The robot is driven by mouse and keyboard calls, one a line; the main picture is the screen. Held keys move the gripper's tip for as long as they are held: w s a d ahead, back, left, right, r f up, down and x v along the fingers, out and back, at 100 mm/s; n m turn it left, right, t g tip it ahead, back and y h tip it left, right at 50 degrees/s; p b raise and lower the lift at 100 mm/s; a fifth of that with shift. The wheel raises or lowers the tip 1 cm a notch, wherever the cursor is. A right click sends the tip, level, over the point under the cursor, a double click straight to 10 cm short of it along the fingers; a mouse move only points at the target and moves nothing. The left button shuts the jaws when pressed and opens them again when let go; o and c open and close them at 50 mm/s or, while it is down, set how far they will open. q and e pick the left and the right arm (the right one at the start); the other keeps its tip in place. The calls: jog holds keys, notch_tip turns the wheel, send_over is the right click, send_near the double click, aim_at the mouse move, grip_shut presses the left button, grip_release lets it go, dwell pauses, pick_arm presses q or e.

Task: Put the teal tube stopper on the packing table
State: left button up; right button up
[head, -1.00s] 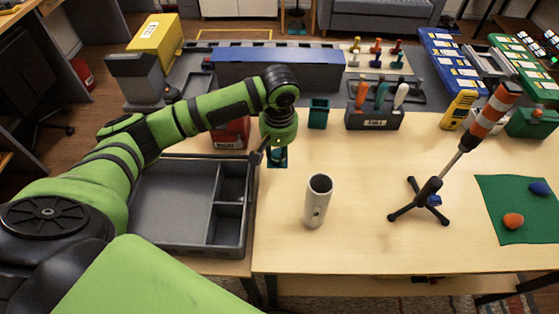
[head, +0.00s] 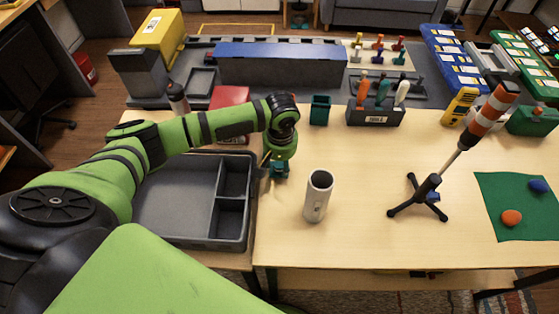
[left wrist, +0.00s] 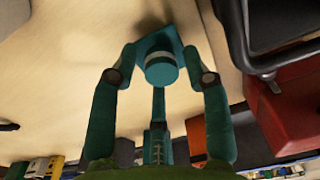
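The teal tube stopper (head: 280,172) is at my left gripper (head: 272,160), over the left part of the light wooden packing table (head: 350,240). In the left wrist view the stopper (left wrist: 160,68) shows a round plug with a pale band on a square teal plate. My right gripper is not in view.
A white open tube (head: 317,197) stands to the right of the stopper. A grey divided tray (head: 215,200) is close on the left. A red box (head: 230,98) and a teal bin (head: 319,110) are behind. A tripod with a striped top (head: 430,190) stands farther right.

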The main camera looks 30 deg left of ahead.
aim_at(280, 168)
pick_arm(q)
jog(key=shift+r, duration=0.15)
jog(key=shift+r, duration=0.35)
notch_tip(280, 168, up, 11)
jog(key=b, duration=0.1)
jog(key=shift+s+d+r, duration=0.2)
jog(key=shift+s+d, duration=0.15)
jog(key=shift+s, duration=0.05)
